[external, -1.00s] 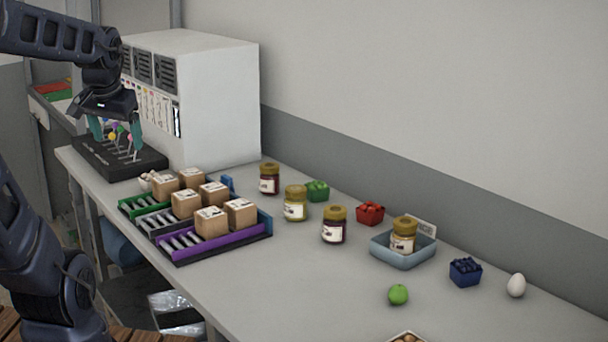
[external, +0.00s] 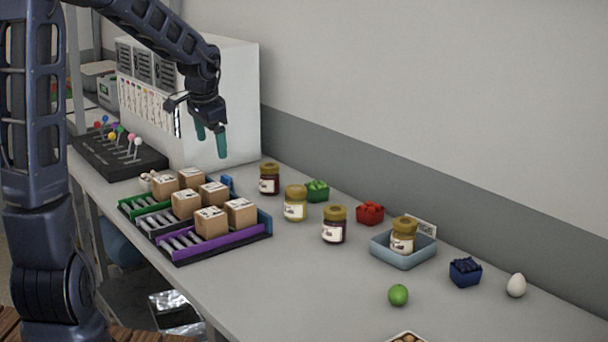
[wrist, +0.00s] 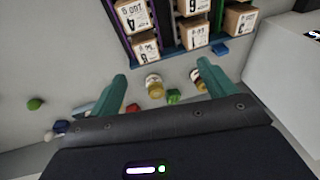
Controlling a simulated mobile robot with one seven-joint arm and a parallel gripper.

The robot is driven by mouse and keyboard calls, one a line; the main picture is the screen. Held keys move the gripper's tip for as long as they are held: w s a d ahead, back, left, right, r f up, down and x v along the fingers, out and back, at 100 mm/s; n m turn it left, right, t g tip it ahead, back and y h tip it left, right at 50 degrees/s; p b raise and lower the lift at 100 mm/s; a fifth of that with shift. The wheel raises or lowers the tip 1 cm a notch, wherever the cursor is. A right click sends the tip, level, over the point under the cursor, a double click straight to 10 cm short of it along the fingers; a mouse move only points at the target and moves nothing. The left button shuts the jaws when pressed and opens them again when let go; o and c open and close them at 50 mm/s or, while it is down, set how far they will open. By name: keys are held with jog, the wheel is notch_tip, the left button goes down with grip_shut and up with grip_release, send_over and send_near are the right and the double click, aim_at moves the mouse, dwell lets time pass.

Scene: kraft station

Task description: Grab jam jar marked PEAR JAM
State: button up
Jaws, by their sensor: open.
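Several jam jars with gold lids stand on the counter; their labels are too small to read. One has pale yellow-green contents (external: 295,204) and stands behind the purple-railed rack. A dark red jar (external: 269,180) is farther back, and another dark jar (external: 334,226) is to the right. An amber jar (external: 403,238) sits in a blue-grey tray (external: 402,262). My gripper (external: 211,146) is open and empty, well above the counter by the white cabinet. In the wrist view, the pale jar (wrist: 154,86) shows between my fingers (wrist: 162,75); another jar is partly behind the right finger.
Brown boxes (external: 186,204) fill the racks left of the jars. A green basket (external: 318,191) and a red basket (external: 370,213) stand close behind the jars. A white cabinet (external: 215,105) is at the back. The front right counter is mostly clear around a green fruit (external: 398,295).

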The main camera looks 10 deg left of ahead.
aim_at(291, 189)
jog(key=w+d+f+m+h, duration=0.1)
jog(key=w+d+f, duration=0.3)
jog(key=d+f, duration=0.1)
jog(key=w+d+f+m+g+h, duration=0.1)
jog(key=w+d+f+m, duration=0.1)
jog(key=w+d+f, duration=0.3)
jog(key=w+d+f+m+h, duration=0.1)
jog(key=w+d+f+h, duration=0.1)
jog(key=w+d+f, duration=0.2)
jog(key=shift+w+d+f+m, duration=0.15)
jog(key=shift+d+f, duration=0.5)
jog(key=shift+f, duration=0.15)
jog(key=shift+w+d+f+m, duration=0.15)
jog(key=shift+d+f, duration=0.45)
jog(key=shift+f, duration=0.15)
jog(key=shift+a+x, duration=0.15)
jog(key=shift+x, duration=1.2)
jog(key=shift+a+x, duration=0.1)
jog(key=shift+x, duration=1.2)
jog(key=c, duration=1.3)
